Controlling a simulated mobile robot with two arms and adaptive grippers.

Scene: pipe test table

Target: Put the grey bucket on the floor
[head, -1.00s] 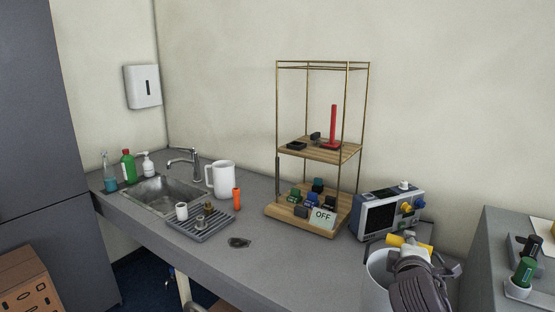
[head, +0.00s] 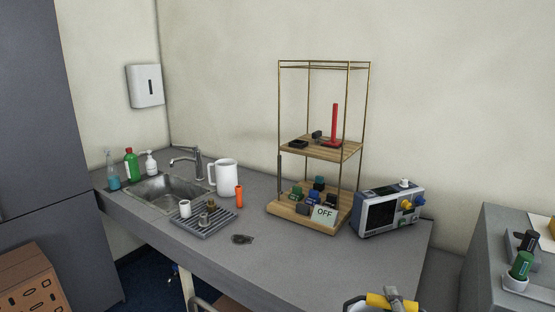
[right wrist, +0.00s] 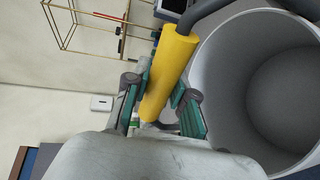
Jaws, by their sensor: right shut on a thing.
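The grey bucket (right wrist: 265,85) fills the right side of the right wrist view, with its open mouth and empty inside showing. Its handle has a yellow grip (right wrist: 171,70). In the head view only part of the rim and the yellow grip (head: 378,301) show at the bottom edge, in front of the counter; the rest of the bucket is cut off. My right gripper (right wrist: 160,102) is shut around the yellow grip, with a finger on each side. It also shows in the head view (head: 394,299). My left gripper is not in view.
The grey counter (head: 270,262) holds a sink (head: 168,195), a white jug (head: 225,177), a wooden shelf rack (head: 300,211) and a blue-grey instrument (head: 388,211). A grey cabinet (head: 490,240) stands at the right. Dark blue floor (head: 150,283) shows at the lower left.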

